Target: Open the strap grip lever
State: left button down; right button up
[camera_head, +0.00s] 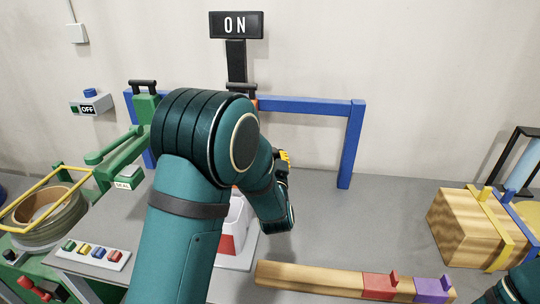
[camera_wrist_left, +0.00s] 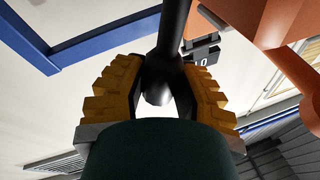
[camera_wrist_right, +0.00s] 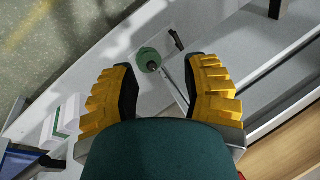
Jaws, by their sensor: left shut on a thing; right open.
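In the left wrist view, the yellow fingers of my left gripper (camera_wrist_left: 158,80) are closed on a black lever (camera_wrist_left: 157,92) with a rounded end. The lever passes between the fingers beside an orange machine body (camera_wrist_left: 275,25). In the head view, my left arm hides the lever and most of that machine; only yellow finger parts show (camera_head: 283,157). In the right wrist view, my right gripper (camera_wrist_right: 160,68) is open and empty. A green knob on a thin rod (camera_wrist_right: 148,60) appears beyond its fingertips, apparently apart from them.
A wooden box (camera_head: 460,230) with yellow and blue straps stands at right. A wooden bar (camera_head: 310,278) with red and purple clips lies in front. A button panel (camera_head: 93,255) is at left.

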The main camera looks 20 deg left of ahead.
pick_arm(q)
jog(key=c, duration=1)
grip_release()
jog(key=shift+o, duration=0.2)
jog(key=v, duration=1.2)
jog(key=shift+d, duration=0.1)
